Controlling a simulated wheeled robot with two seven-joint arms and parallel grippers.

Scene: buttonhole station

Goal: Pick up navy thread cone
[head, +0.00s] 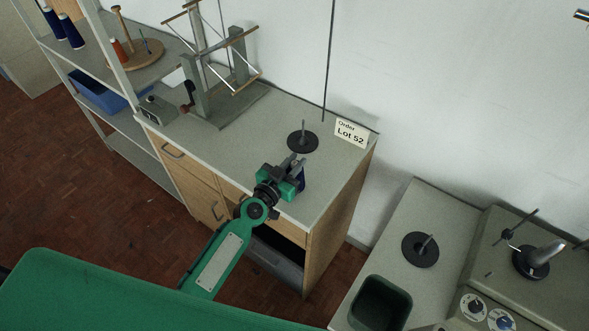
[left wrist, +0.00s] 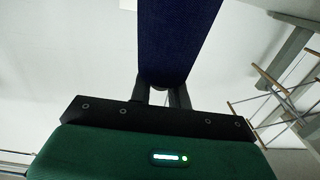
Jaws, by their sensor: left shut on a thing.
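A navy thread cone (head: 301,179) is at my left gripper (head: 297,164), over the front part of the wooden cabinet's grey top. The gripper and its green body hide much of the cone in the head view. In the left wrist view the navy cone (left wrist: 178,40) fills the space between the two dark fingers (left wrist: 160,94), which are shut on it. I cannot tell whether the cone's base touches the cabinet top. My right gripper is not in view.
A black disc with an upright pin (head: 302,141) stands behind the gripper, near the "Lot 52" card (head: 350,132). A skein winder (head: 215,75) is at the back left. More navy cones (head: 70,31) stand on the shelf. A second pin disc (head: 420,249) is at the right.

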